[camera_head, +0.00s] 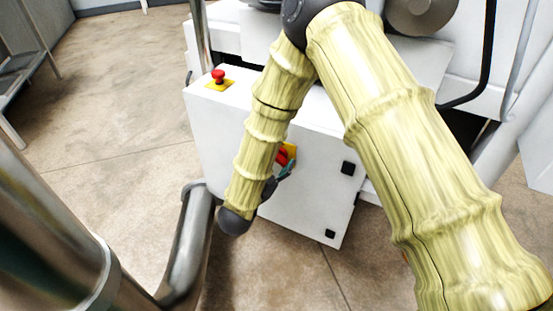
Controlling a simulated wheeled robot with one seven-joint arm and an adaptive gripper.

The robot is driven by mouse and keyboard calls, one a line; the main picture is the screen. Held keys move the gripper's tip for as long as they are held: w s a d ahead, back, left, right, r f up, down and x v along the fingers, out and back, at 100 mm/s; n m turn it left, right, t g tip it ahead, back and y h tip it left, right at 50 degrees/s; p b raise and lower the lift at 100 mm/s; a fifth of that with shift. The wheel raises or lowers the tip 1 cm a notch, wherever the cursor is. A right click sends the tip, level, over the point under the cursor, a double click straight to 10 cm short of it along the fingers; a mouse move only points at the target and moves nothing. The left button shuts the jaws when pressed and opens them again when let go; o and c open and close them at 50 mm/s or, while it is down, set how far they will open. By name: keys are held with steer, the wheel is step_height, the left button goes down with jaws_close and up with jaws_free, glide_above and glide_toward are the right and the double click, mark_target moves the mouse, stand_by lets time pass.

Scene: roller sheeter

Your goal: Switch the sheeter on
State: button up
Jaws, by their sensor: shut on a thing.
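The sheeter (225,115) shows as a white machine with a box-shaped cabinet in the middle of the view. A red switch knob (282,157) on a yellow plate (291,150) is on the cabinet's front face, partly hidden behind my arm. My gripper (284,168) is at this red knob, with its fingers shut on it. The arm covers part of the gripper and the left part of the knob and plate. I cannot tell which way the knob is turned.
A red mushroom button (218,76) on a yellow base sits on top of the cabinet. Black latches (348,168) are on the front face. A metal tube frame (185,245) stands close at the left. A metal rack (20,70) is at far left. Floor (110,130) between is clear.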

steer(key=m, duration=0.3)
steer(key=m+b, duration=0.1)
steer(key=m, duration=0.7)
steer(key=shift+s+d+f, duration=0.1)
steer(key=shift+d+f, duration=0.05)
steer(key=shift+f, duration=0.15)
stand_by(0.4)
steer(key=o, duration=1)
steer(key=shift+v, duration=5.95)
